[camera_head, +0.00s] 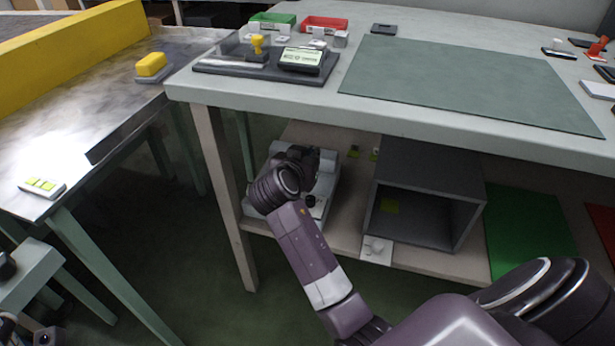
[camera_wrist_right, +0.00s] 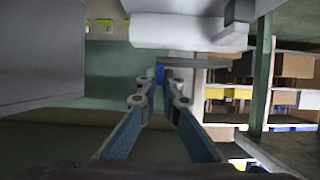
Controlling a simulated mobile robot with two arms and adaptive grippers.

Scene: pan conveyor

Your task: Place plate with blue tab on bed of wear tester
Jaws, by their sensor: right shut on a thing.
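The wear tester (camera_head: 328,172) is a pale grey-white machine on the lower shelf under the bench, at the left end. My right gripper (camera_head: 308,160) is at it, with my wrist hiding much of the machine and its bed in the head view. In the right wrist view my right gripper (camera_wrist_right: 160,84) is shut on the blue tab (camera_wrist_right: 160,72) of a thin grey plate (camera_wrist_right: 208,63). The plate is seen nearly edge-on, just below a white rounded part of a machine (camera_wrist_right: 188,31). I cannot tell whether the plate touches the bed.
An open-fronted grey box (camera_head: 425,205) stands on the shelf right of the tester, with a small white block (camera_head: 376,250) before it. The bench (camera_head: 260,102) lies overhead and its leg (camera_head: 222,195) is close to the left. Dark parts show in the bottom left corner, possibly my left gripper.

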